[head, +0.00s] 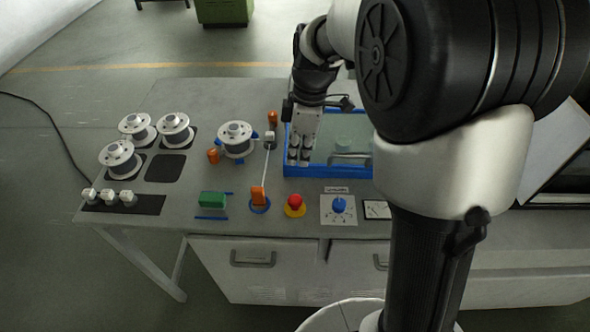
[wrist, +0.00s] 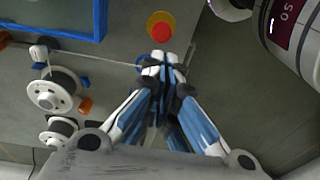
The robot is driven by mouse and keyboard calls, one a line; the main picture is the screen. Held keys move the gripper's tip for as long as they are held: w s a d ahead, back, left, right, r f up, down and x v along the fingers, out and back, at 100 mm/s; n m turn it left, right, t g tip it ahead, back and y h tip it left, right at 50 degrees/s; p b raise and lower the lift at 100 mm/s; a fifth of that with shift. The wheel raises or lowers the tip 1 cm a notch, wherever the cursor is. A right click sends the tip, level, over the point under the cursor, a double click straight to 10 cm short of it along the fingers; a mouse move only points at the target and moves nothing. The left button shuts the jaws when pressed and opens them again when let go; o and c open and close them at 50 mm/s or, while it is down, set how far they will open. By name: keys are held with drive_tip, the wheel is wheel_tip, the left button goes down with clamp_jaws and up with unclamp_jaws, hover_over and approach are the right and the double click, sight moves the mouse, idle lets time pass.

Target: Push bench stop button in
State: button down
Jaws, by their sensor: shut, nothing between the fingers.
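The bench stop button is a red mushroom head on a yellow round base (head: 295,204), at the front edge of the bench in the head view. In the wrist view the red button (wrist: 162,31) shows just beyond my fingertips. My gripper (head: 299,160) is shut and empty, pointing down. In the head view it shows in front of the left end of the blue-rimmed tray, farther back than the button. In the wrist view the closed fingertips (wrist: 167,60) appear just short of the yellow base. I see no clear contact, and the height gap is hard to judge.
The blue-rimmed tray (head: 325,172) lies behind. Several white spools (head: 235,134) stand at left.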

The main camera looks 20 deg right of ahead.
sight(292, 200)
drive_tip(key=f+b, duration=0.1)
drive_tip(key=f, duration=0.3)
drive_tip(key=a+f+b, duration=0.1)
drive_tip(key=f+b, duration=0.1)
drive_tip(key=f, duration=0.2)
drive_tip(key=f+b, duration=0.1)
drive_tip(key=f, duration=0.4)
drive_tip(key=shift+s+a, duration=0.1)
drive_tip(key=shift+a, duration=0.25)
wheel_tip(292, 200, down, 2)
drive_tip(key=shift+s+b, duration=0.1)
drive_tip(key=shift+b, duration=0.6)
drive_tip(key=shift+s+f, duration=0.15)
drive_tip(key=shift+s, duration=0.05)
drive_tip(key=shift+a+r+p, duration=0.1)
drive_tip(key=shift+r+p, duration=0.35)
drive_tip(key=shift+r, duration=0.05)
wheel_tip(292, 200, up, 14)
drive_tip(key=d+p, duration=0.2)
drive_tip(key=p, duration=0.3)
drive_tip(key=shift+w+p, duration=0.3)
drive_tip(key=shift+w, duration=0.1)
